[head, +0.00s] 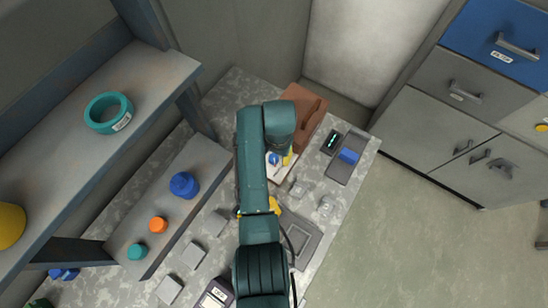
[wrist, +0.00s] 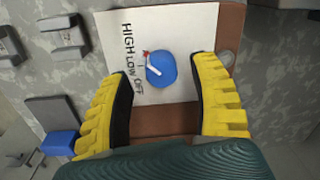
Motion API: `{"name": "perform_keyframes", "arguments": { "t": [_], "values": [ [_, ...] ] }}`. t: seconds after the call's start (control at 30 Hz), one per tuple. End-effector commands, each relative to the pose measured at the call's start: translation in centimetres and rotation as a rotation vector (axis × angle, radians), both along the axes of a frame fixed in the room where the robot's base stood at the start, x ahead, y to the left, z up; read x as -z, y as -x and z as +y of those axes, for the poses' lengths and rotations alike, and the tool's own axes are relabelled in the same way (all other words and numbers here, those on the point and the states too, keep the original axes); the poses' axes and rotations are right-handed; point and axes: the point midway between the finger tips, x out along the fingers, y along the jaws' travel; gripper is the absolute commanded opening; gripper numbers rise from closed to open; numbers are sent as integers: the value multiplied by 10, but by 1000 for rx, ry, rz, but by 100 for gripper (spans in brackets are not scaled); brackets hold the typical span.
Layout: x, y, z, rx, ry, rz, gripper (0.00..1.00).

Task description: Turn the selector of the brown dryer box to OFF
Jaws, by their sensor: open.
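The brown dryer box (head: 309,117) stands at the back of the bench, partly hidden by my arm in the head view. In the wrist view its white panel (wrist: 189,28) carries the words HIGH, LOW and OFF, running down the picture. The blue selector knob (wrist: 163,71) has a white pointer line slanting up-left, roughly toward LOW, and a small red mark at its upper left edge. My gripper (wrist: 162,64) is open, with one yellow finger on each side of the knob. A gap shows between each finger and the knob.
A grey tray with a blue block (head: 348,156) and a dark device with a lit display (head: 332,142) lie right of the box. A shelf (head: 150,75) with a teal ring (head: 108,112) stands left.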

Motion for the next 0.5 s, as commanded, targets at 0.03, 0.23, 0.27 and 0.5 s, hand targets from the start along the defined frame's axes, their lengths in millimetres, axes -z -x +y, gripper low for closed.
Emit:
{"name": "perform_keyframes", "arguments": {
  "t": [0.03,0.23,0.27,0.5],
  "values": [
    [8,-1,1,-1,0,0,62],
    [19,-1,1,-1,0,-2,62],
    [19,-1,1,-1,0,-2,62],
    [19,-1,1,-1,0,-2,49]
  ]
}}
